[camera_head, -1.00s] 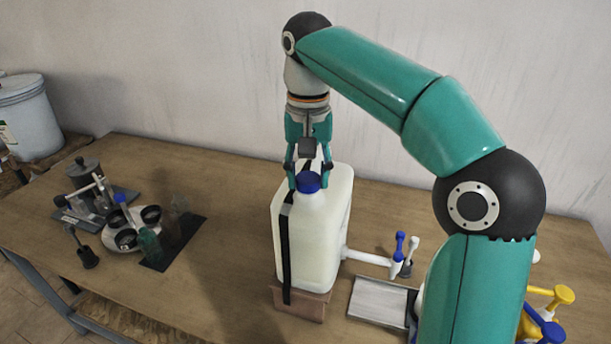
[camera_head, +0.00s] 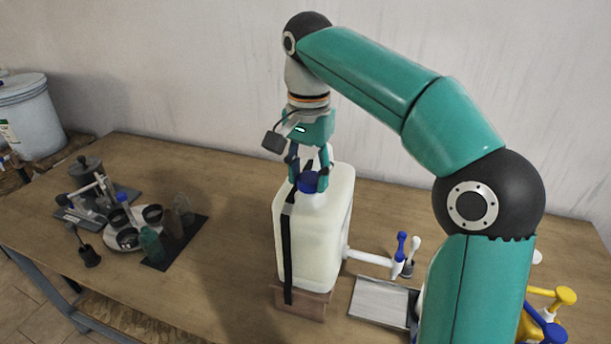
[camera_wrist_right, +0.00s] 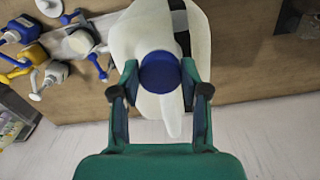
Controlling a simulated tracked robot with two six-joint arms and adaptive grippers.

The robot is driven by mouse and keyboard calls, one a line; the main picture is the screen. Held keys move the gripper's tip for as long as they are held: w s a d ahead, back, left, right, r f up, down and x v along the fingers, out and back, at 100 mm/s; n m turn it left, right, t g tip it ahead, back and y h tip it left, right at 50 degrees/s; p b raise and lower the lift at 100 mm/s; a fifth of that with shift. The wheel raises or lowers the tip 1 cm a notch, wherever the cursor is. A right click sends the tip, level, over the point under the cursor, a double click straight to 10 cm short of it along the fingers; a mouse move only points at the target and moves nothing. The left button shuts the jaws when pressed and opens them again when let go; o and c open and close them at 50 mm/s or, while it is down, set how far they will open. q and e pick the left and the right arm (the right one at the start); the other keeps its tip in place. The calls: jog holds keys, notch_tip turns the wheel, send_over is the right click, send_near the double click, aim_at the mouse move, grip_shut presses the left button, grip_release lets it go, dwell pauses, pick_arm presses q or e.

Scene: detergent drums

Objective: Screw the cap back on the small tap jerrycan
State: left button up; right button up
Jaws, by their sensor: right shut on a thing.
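The small tap jerrycan (camera_head: 312,235) is a whitish, translucent can standing upright on a brown block (camera_head: 300,303), with a black strap (camera_head: 286,250) down its front. Its white tap with a blue lever (camera_head: 401,247) sticks out to the right. The blue cap (camera_head: 308,183) sits at the top of the can, over the neck; its thread is hidden. My right gripper (camera_head: 309,180) points down from above and is shut on the cap. In the right wrist view the cap (camera_wrist_right: 160,72) lies between both fingers. My left gripper is not in view.
A grey metal tray (camera_head: 379,302) lies right of the can. A round white tray of dark cups (camera_head: 128,238) and small bottles on a dark mat are at left. The table between is clear.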

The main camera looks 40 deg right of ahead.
jog(key=m, duration=0.4)
jog(key=shift+w+f, duration=0.1)
jog(key=shift+f, duration=0.05)
jog(key=o, duration=1.3)
jog(key=o, duration=0.4)
jog(key=shift+w, duration=0.1)
